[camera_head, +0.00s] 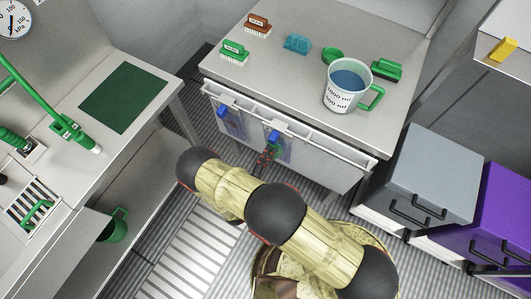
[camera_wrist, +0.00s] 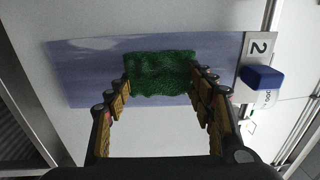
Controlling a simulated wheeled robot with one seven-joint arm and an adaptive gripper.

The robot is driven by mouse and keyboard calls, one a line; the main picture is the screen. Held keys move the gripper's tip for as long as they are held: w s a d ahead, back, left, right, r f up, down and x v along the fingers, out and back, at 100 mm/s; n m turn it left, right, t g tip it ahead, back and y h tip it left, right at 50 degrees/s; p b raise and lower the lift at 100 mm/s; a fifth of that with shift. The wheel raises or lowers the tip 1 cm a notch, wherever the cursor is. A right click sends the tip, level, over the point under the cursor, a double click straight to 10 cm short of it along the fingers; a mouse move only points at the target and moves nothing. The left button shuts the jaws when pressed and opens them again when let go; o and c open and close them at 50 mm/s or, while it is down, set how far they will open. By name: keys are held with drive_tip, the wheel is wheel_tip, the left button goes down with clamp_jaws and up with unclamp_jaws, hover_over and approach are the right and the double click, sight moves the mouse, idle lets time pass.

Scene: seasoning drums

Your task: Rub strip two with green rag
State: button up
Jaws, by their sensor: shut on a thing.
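Strip two (camera_wrist: 85,78) is a blue-grey strip with a white "2" tag (camera_wrist: 260,47) at one end, beside a blue block (camera_wrist: 263,77). In the head view the strip (camera_head: 285,152) hangs on the bench front, right of another strip (camera_head: 229,122). My gripper (camera_wrist: 163,88) is shut on the green rag (camera_wrist: 160,72), which lies over the middle of the strip. I cannot tell whether the rag touches it. A pale, blurry patch shows on the strip's upper edge. In the head view my gripper (camera_head: 267,158) is at the strip, and the rag is hard to make out.
The bench top (camera_head: 300,90) bears a measuring jug (camera_head: 347,87) of blue liquid, a brown brush (camera_head: 257,26), a green brush (camera_head: 234,52) and a teal sponge (camera_head: 298,43). A rail (camera_head: 330,130) runs along its front. Grey (camera_head: 420,170) and purple (camera_head: 500,200) boxes stand at the right.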

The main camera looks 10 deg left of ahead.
drive_tip(key=shift+s+d, duration=0.25)
drive_tip(key=shift+d, duration=0.45)
drive_tip(key=shift+s+d, duration=0.3)
drive_tip(key=shift+d, duration=0.4)
drive_tip(key=shift+s+d, duration=0.25)
drive_tip(key=shift+d, duration=0.45)
drive_tip(key=shift+a, duration=0.15)
drive_tip(key=w+a+b, duration=0.2)
drive_tip(key=w+a, duration=0.1)
drive_tip(key=a, duration=0.3)
drive_tip(key=shift+a+b, duration=0.3)
drive_tip(key=shift+a, duration=0.05)
